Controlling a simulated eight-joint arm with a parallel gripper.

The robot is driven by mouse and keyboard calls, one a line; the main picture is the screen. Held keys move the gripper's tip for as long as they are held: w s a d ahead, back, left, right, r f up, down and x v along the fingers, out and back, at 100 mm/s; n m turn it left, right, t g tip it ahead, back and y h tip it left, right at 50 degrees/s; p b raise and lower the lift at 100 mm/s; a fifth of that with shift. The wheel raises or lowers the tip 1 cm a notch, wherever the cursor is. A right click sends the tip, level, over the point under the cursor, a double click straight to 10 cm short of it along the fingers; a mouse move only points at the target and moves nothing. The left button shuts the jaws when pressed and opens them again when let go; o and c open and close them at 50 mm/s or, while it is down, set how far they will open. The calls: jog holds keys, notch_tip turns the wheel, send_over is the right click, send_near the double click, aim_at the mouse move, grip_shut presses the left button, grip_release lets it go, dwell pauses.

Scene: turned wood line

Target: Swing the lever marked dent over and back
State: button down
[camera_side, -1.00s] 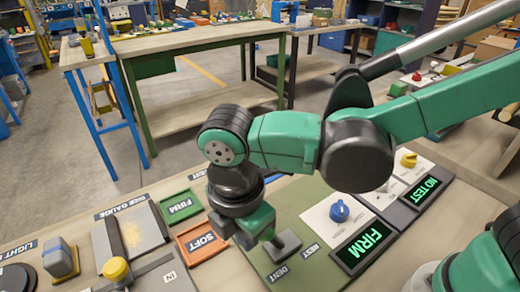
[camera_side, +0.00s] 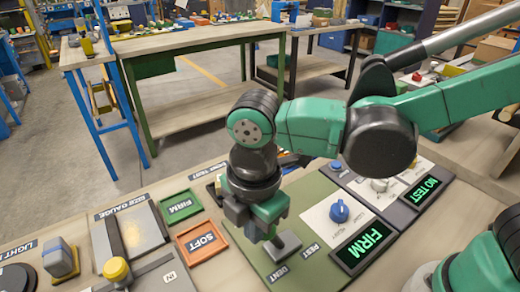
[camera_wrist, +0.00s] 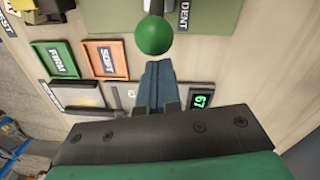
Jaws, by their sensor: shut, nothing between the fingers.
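The dent lever shows in the wrist view as a green ball knob (camera_wrist: 153,35) on a dark stem, beside the DENT label (camera_wrist: 183,17). In the side view its grey block (camera_side: 284,245) sits on the green panel (camera_side: 318,268) between the DENT and REST labels; my gripper largely hides the knob there. My gripper (camera_side: 262,230) hangs low at the lever's left. In the wrist view its fingers (camera_wrist: 158,75) are together and empty, just short of the knob in the picture. I cannot tell whether they touch the lever.
A FIRM tray (camera_side: 180,207) and a SOFT tray (camera_side: 202,243) lie left of the panel. A blue dial (camera_side: 339,211) and a lit FIRM display (camera_side: 362,247) stand at its right. The size gauge (camera_side: 140,228) is further left.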

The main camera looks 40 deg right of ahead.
jog(key=shift+d+r, duration=0.1)
jog(key=shift+d, duration=0.05)
jog(key=shift+d+r+y, duration=0.2)
jog(key=shift+d+y, duration=0.3)
jog(key=shift+d+r+y, duration=0.15)
jog(key=shift+d+y, duration=0.35)
jog(key=d+y, duration=0.5)
jog(key=d, duration=0.1)
jog(key=shift+d+r+y, duration=0.2)
jog(key=shift+d+y, duration=0.1)
jog(key=shift+y, duration=0.1)
jog(key=shift+r, duration=0.8)
